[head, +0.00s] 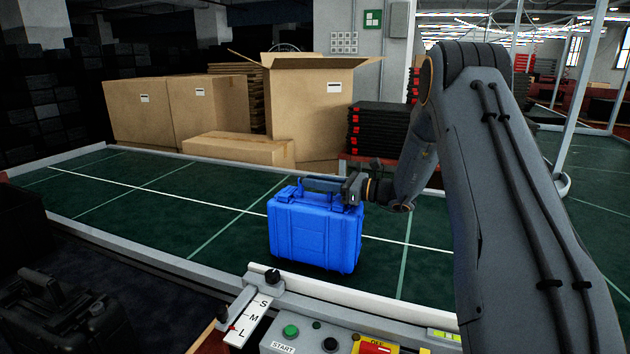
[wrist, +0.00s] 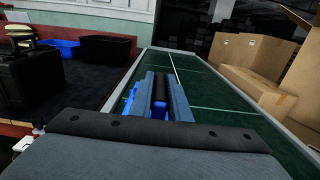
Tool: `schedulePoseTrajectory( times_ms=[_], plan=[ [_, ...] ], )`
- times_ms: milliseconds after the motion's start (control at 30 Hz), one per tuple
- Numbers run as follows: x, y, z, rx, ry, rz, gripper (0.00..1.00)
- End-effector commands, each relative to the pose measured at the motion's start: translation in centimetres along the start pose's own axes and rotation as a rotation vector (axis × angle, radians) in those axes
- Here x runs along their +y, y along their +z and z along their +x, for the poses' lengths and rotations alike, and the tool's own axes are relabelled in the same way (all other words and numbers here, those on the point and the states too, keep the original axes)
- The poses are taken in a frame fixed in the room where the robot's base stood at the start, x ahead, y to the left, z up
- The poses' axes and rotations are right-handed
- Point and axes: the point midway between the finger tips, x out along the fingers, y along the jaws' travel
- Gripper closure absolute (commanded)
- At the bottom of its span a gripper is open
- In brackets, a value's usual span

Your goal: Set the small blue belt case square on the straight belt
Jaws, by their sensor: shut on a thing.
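The small blue belt case (head: 316,232) stands upright on the green straight belt (head: 150,192), near the belt's front edge, or just above it; I cannot tell if its base touches. Its broad side faces the head camera, turned slightly against the belt's white lines. My gripper (head: 330,186) reaches in from the right and is shut on the case's top handle. In the wrist view my gripper (wrist: 160,98) covers most of the case, and only blue bits (wrist: 130,99) show beside and between the fingers.
Cardboard boxes (head: 190,105) stand behind the belt. A control panel (head: 320,338) with buttons and an S-M-L slider plate (head: 252,318) is at the front edge. A black case (head: 55,315) lies at lower left. The belt left of the blue case is clear.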

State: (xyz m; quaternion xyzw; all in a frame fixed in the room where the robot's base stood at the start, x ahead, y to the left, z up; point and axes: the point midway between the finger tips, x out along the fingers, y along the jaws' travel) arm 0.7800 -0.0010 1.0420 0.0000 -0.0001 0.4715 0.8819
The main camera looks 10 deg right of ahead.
Motion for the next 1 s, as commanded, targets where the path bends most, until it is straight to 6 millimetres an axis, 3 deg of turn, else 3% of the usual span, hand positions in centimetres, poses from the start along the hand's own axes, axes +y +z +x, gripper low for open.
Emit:
schedulePoseTrajectory(
  times_ms=[67, 100, 200, 567, 1000],
  plan=[
    [-0.1, 0.0, 0.0, -0.003, 0.0, -0.002, 1.0],
    [0.0, -0.2, 0.0, 0.0, 0.0, 0.0, 0.77],
    [0.0, -0.2, 0.0, 0.0, 0.0, 0.0, 0.65],
    [0.0, 0.1, -0.3, 0.0, -0.001, 0.0, 0.65],
    [-0.1, -0.1, -8.3, 0.001, -0.003, -0.001, 0.65]
  ],
)
